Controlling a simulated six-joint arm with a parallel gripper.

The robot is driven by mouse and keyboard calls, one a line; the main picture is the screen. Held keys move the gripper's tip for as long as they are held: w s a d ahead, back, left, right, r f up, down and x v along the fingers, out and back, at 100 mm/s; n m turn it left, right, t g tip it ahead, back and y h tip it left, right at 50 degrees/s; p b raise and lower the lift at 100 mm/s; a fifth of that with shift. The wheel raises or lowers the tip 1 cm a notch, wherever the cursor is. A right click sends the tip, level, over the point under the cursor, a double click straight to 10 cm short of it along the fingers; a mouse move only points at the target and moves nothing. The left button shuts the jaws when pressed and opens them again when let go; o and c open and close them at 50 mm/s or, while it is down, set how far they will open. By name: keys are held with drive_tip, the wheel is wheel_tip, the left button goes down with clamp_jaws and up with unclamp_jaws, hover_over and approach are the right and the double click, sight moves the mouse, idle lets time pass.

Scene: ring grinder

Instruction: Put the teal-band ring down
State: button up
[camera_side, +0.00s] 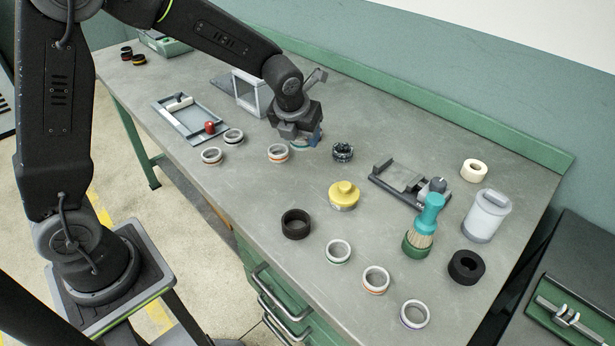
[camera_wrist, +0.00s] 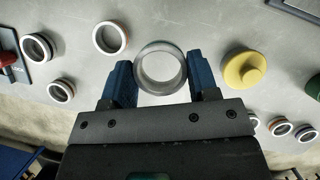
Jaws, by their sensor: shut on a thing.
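My gripper (camera_side: 308,141) is low over the middle of the bench, pointing down. In the wrist view, its two blue fingers are shut on a grey ring (camera_wrist: 145,72), one finger on each side. The ring's open bore faces the wrist camera. Its band colour is not clear there, so I cannot confirm teal. In the side view the fingers largely hide the held ring, and I cannot tell whether it touches the bench (camera_side: 390,135).
An orange-band ring (camera_side: 278,152) stands just left of my gripper, and a dark speckled round part (camera_side: 343,152) just right. A yellow knobbed piece (camera_side: 343,194) is nearer the front. A grey square frame (camera_side: 250,92) and tray (camera_side: 190,118) lie left. Several rings line the front.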

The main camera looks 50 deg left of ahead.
sight(310, 176)
drive_tip(key=shift+s+d+f+m, duration=0.2)
drive_tip(key=shift+d+m, duration=0.1)
drive_tip(key=shift+d, duration=0.3)
drive_tip(key=shift+s+d+f+m, duration=0.1)
drive_tip(key=shift+d+f+m, duration=0.15)
drive_tip(key=shift+d, duration=0.35)
wheel_tip(310, 176, down, 2)
drive_tip(key=shift+d+f, duration=0.1)
drive_tip(key=shift+f, duration=0.1)
drive_tip(key=shift+w+f, duration=0.1)
drive_tip(key=shift+f, duration=2.35)
drive_tip(key=shift+f, duration=0.2)
drive_tip(key=o, duration=1)
